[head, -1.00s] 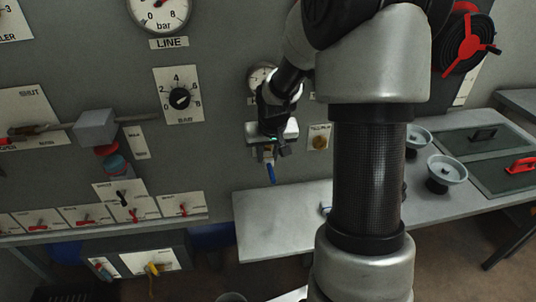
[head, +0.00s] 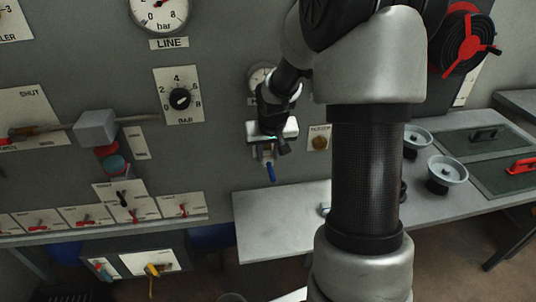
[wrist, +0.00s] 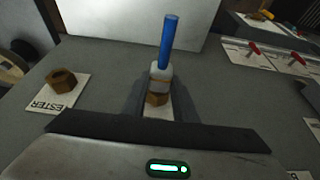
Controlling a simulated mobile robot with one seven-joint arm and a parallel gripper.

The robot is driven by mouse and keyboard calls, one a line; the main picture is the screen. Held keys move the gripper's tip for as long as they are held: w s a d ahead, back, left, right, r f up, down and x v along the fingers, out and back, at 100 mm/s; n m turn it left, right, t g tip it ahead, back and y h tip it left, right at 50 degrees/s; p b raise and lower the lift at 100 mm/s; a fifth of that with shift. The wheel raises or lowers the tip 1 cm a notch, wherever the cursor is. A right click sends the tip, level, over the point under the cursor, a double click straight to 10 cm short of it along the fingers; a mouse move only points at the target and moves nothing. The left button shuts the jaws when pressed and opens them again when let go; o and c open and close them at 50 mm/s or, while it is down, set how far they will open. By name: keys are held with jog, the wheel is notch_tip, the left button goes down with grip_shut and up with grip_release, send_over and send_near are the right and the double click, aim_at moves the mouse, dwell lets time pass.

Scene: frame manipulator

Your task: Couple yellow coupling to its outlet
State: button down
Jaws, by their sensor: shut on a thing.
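My gripper (wrist: 158,92) is shut on a brass fitting with a pale collar (wrist: 160,74) and a blue handle (wrist: 168,40). The blue handle also shows below my gripper in the head view (head: 270,172). My gripper there is close to the grey panel, below a small gauge. A small yellow piece (head: 152,270) sits at the lower left of the head view, on a white plate under the panel, far from my gripper. I cannot tell which part is the yellow coupling's outlet.
A brass hex fitting (wrist: 62,80) stands on a labelled plate beside my gripper; it also shows in the head view (head: 320,143). A grey bench (head: 285,205) lies below my gripper.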

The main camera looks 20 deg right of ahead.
jog(key=shift+w, duration=0.3)
jog(key=c, duration=1.3)
grip_release()
jog(key=shift+c, duration=0.2)
jog(key=p+v, duration=0.1)
jog(key=v, duration=1.6)
jog(key=shift+r, duration=0.2)
